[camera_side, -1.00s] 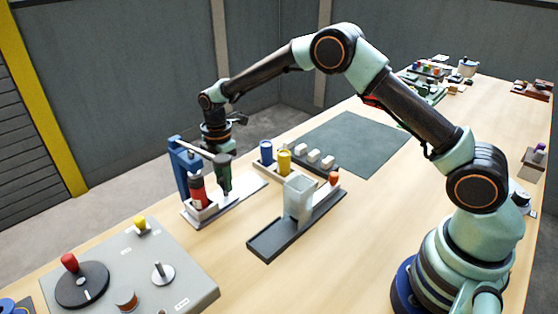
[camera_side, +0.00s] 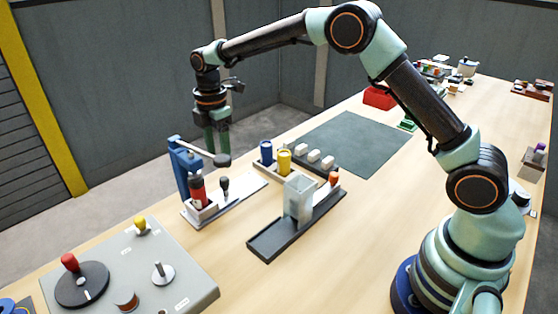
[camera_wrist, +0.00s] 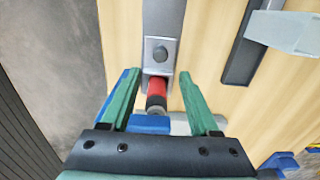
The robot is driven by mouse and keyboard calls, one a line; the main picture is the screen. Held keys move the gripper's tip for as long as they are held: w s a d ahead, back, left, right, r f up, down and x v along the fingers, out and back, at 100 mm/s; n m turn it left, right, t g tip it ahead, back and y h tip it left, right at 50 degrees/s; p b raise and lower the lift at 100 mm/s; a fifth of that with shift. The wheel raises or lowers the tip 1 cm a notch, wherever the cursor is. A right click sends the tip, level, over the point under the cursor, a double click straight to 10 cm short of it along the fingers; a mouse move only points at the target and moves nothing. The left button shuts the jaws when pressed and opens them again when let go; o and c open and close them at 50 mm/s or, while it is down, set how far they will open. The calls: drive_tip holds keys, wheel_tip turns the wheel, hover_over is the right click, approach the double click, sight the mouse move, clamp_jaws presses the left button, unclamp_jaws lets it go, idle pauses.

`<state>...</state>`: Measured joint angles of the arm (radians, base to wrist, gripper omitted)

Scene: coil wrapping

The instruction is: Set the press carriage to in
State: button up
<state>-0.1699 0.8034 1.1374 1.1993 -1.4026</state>
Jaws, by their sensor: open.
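The press has a blue upright (camera_side: 181,168) with a lever ending in a dark round knob (camera_side: 222,160). A grey knobbed handle (camera_side: 224,186) stands at the carriage's side. My gripper (camera_side: 217,150) is open and empty, above the handle and apart from it.
A control panel (camera_side: 150,265) is at front left. The dark mat (camera_side: 350,140) is clear.

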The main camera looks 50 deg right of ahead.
wheel_tip(320, 180, up, 4)
drive_tip(key=shift+f, duration=0.15)
idle(0.3)
drive_tip(key=s+d+r+m+t, duration=0.3)
drive_tip(key=s+d+r+m, duration=0.2)
drive_tip(key=s+r+m, duration=0.5)
drive_tip(key=s+d+f+m+t, duration=0.1)
drive_tip(key=s+d+m, duration=0.3)
drive_tip(key=s+m, duration=0.4)
drive_tip(key=s+t, duration=0.1)
drive_tip(key=s, duration=0.5)
drive_tip(key=shift+f+t, duration=0.15)
drive_tip(key=shift+t, duration=0.15)
